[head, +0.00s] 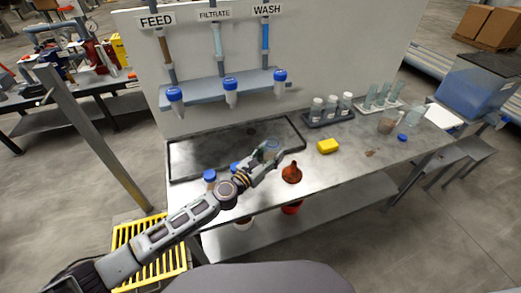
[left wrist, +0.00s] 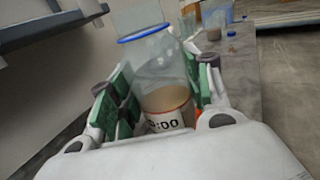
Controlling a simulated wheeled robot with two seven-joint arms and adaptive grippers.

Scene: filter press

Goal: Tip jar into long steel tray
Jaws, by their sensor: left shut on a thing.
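My left gripper (head: 266,154) is shut on a clear jar (head: 272,144) near the front right part of the long steel tray (head: 205,150). The tray is dark-rimmed and lies along the left part of the bench. In the left wrist view the jar (left wrist: 160,62) sits between the green finger pads (left wrist: 158,92). It has a blue rim, brown matter low inside and a white label ending in ":00". In the head view the fingers partly hide the jar, so its exact tilt and height above the tray are unclear. My right gripper is not in view.
A shelf (head: 205,92) with blue-topped tubes overhangs the tray's back. Racks (head: 330,115) and a beaker (head: 387,122) occupy the bench's right.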

